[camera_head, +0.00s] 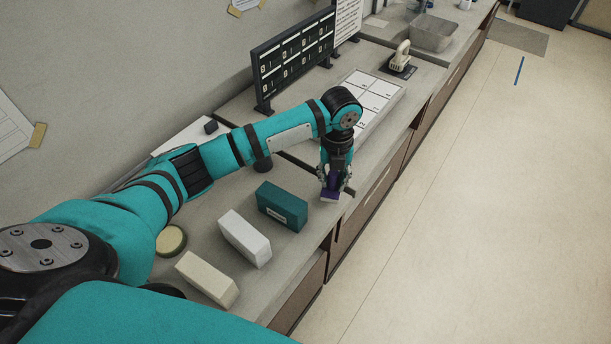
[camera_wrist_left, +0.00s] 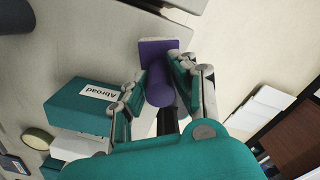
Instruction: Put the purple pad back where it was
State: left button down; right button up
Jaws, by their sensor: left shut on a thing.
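The purple pad (camera_head: 330,193) is a block with a rounded purple grip and a pale underside. It is held in my left gripper (camera_head: 335,183) near the counter's front edge, just right of the teal box. In the left wrist view the pad (camera_wrist_left: 157,50) sits between the two fingers of my left gripper (camera_wrist_left: 163,75), which is shut on it. I cannot tell whether its underside touches the counter. My right gripper is not in view.
A teal box (camera_head: 282,206) labelled "Abroad", a white box (camera_head: 244,238) and a cream box (camera_head: 206,278) stand in a row on the counter. Behind are a numbered white card grid (camera_head: 378,97), a dark board (camera_head: 292,60) and a cream handled item (camera_head: 400,57).

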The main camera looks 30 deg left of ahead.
pick_arm(q)
jog(key=a, duration=0.1)
jog(key=a+p, duration=0.1)
jog(key=a, duration=0.3)
jog(key=shift+s+a+f, duration=0.1)
jog(key=shift+s, duration=0.25)
jog(key=shift+s+a+f+p, duration=0.1)
jog(key=shift+a+p, duration=0.25)
jog(key=shift+a, duration=0.2)
jog(key=f, duration=0.1)
jog(key=f+p, duration=0.1)
jog(key=f, duration=0.1)
jog(key=shift+a+p, duration=0.3)
jog(key=shift+a, duration=0.05)
jog(key=shift+f, duration=0.35)
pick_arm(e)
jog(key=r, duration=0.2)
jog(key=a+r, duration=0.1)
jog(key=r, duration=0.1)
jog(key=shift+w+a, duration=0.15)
pick_arm(q)
jog(key=shift+f, duration=0.15)
jog(key=c, duration=1.1)
grip_release()
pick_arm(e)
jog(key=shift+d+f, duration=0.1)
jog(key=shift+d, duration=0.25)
